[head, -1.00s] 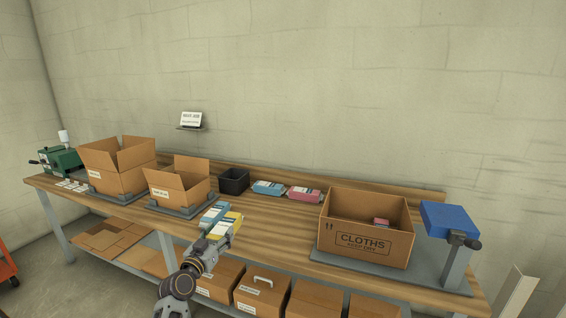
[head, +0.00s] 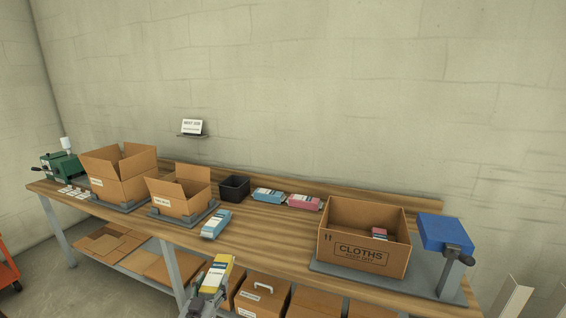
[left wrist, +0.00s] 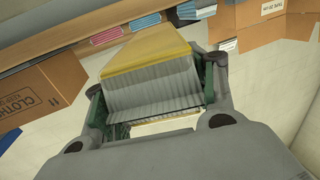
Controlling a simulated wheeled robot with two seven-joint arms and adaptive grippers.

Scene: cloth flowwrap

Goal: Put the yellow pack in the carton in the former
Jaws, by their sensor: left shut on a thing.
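My left gripper (head: 213,285) is shut on the yellow pack (head: 217,270), in front of the bench's near edge in the head view. In the left wrist view the yellow pack (left wrist: 148,48) fills the space between the fingers of the gripper (left wrist: 155,88). Two open cartons sit on grey bases at the bench's left: a larger one (head: 118,188) and a smaller one (head: 178,205). Both have raised flaps. I cannot tell from the small labels which base is the former. Their insides are mostly hidden. My right gripper is not in view.
A blue pack (head: 216,224) lies near the front edge. Another blue pack (head: 267,195), a pink pack (head: 303,202) and a black bin (head: 234,187) stand at the back. The CLOTHS box (head: 345,260) and a blue-topped stand (head: 444,232) are at right. Mid-bench wood is clear.

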